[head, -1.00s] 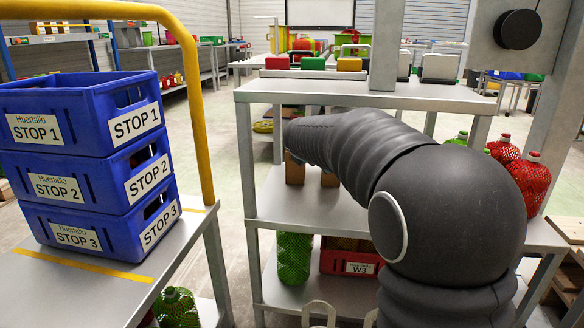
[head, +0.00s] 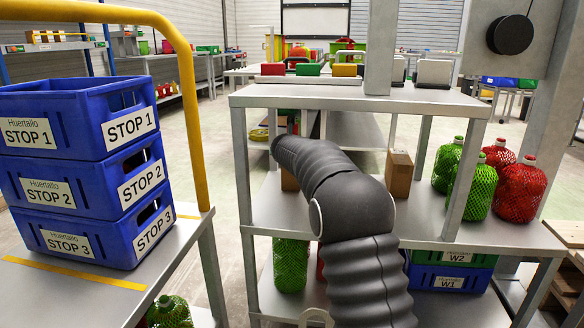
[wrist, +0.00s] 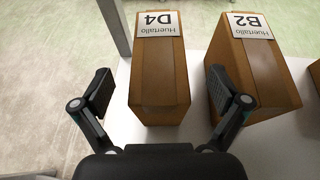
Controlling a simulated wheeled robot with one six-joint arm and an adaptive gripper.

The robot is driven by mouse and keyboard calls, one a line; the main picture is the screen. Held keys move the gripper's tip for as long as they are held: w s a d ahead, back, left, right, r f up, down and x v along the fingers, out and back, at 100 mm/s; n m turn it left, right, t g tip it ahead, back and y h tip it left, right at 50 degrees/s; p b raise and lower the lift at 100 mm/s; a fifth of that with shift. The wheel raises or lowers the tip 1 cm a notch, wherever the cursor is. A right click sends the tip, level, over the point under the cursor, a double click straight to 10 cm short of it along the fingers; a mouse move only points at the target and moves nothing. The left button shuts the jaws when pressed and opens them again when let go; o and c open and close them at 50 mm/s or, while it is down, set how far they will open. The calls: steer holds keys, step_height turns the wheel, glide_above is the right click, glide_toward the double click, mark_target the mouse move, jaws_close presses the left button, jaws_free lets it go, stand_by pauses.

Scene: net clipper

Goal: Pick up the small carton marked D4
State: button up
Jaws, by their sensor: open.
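The small brown carton marked D4 (wrist: 160,80) stands on the white shelf in the wrist view, its label at the top edge and upside down. My gripper (wrist: 160,90) is open, with one finger on each side of the D4 carton's near end. The right finger is in the gap between D4 and the carton marked B2 (wrist: 250,70). I cannot tell whether either finger touches a carton. In the head view my arm hides the gripper and most of a carton (head: 290,181) behind it.
Another carton (head: 399,174) stands further right on the middle shelf (head: 420,215), beside green and red net-covered jugs (head: 520,190). A shelf post (wrist: 114,28) rises close to D4's left. Blue crates (head: 80,170) are stacked on the left table.

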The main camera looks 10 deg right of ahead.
steer(key=shift+p+x, duration=0.5)
steer(key=shift+x, duration=2.6)
steer(key=shift+w+r, duration=0.1)
steer(key=shift+r, duration=0.05)
steer(key=c, duration=1.8)
steer(key=shift+r, duration=0.2)
jaws_close()
